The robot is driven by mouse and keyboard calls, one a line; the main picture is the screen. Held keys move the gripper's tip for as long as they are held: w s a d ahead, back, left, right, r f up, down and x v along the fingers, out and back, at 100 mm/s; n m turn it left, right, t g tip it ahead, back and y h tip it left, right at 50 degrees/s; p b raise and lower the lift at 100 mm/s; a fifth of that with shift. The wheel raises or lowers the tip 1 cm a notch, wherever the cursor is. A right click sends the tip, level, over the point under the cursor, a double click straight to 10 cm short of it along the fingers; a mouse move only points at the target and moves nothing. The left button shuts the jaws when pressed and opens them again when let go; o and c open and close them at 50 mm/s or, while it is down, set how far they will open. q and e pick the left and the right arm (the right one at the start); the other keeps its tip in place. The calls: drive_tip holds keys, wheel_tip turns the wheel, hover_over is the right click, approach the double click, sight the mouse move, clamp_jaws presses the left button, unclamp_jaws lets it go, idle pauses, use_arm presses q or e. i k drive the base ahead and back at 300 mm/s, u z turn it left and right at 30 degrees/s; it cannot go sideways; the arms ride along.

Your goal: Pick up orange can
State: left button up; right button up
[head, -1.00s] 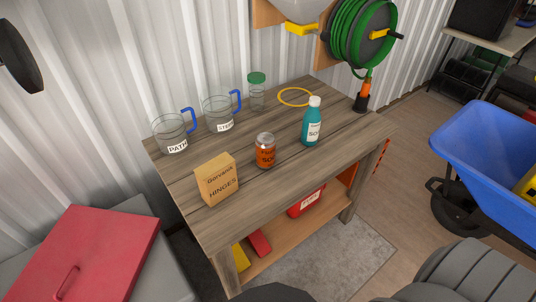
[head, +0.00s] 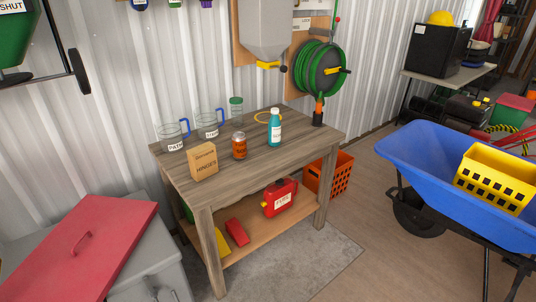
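The orange can (head: 239,146) stands upright on the wooden workbench (head: 262,166), near the middle of its top. A cardboard box marked hinges (head: 203,163) stands to its left, and a teal bottle with a white cap (head: 274,129) stands to its right, both apart from it. Nothing covers the can in the head view. Neither of my grippers shows in this view.
Two clear jugs with blue handles (head: 172,138) and a green-lidded jar (head: 236,111) stand along the back. A blue wheelbarrow (head: 440,180) is at right. A grey chest with a red lid (head: 85,250) is front left. Floor shows before the bench.

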sight(239, 140)
drive_tip(key=z, duration=0.6)
drive_tip(key=i, duration=0.55)
drive_tip(key=z, duration=0.6)
drive_tip(key=i, duration=0.8)
drive_tip(key=u, duration=0.25)
